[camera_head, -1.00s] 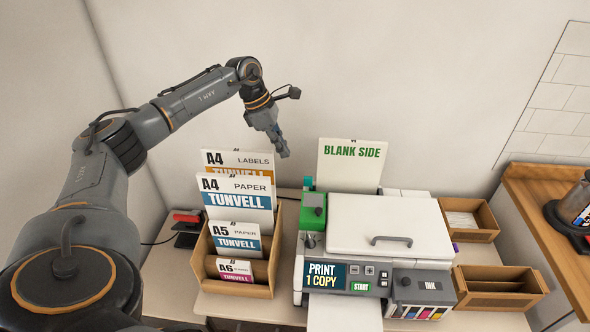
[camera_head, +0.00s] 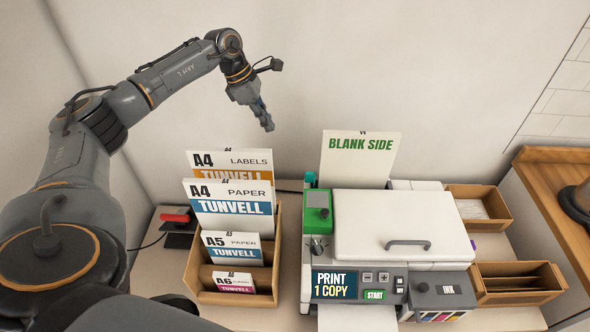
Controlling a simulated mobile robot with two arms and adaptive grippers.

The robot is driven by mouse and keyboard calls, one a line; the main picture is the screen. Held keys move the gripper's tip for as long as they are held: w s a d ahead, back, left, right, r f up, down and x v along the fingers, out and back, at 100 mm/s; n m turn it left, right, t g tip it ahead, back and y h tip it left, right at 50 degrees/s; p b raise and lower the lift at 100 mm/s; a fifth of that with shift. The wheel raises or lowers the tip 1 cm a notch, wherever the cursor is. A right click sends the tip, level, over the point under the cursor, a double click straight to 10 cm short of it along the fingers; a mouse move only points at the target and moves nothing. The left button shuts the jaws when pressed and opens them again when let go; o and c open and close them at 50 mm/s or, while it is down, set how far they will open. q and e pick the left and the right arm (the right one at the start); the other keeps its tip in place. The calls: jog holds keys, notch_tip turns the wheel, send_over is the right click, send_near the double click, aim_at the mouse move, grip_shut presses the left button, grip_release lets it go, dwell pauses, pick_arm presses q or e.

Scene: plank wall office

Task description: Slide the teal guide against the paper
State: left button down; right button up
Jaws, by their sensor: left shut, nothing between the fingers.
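The teal guide (camera_head: 310,180) is a small upright piece at the back left of the white printer (camera_head: 390,225). A white sheet of paper marked BLANK SIDE (camera_head: 360,165) stands upright in the rear feed, just right of the guide. A narrow gap seems to show between them, but the guide's lower part is hidden behind a green box (camera_head: 317,212). My left gripper (camera_head: 267,123) is shut and empty, pointing down in the air, up and to the left of the guide and apart from it. My right gripper is not in view.
A wooden sorter (camera_head: 240,299) with labelled paper packs stands left of the printer. Wooden trays (camera_head: 515,292) and an ink unit (camera_head: 435,294) stand to its right. A red and black item (camera_head: 176,218) lies at the left. The wall is close behind.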

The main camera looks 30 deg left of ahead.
pick_arm(q)
jog(key=d+b+x, duration=0.1)
jog(key=b+x, duration=1.1)
jog(key=x, duration=0.7)
jog(key=shift+r+b, duration=0.2)
jog(key=shift+b, duration=0.2)
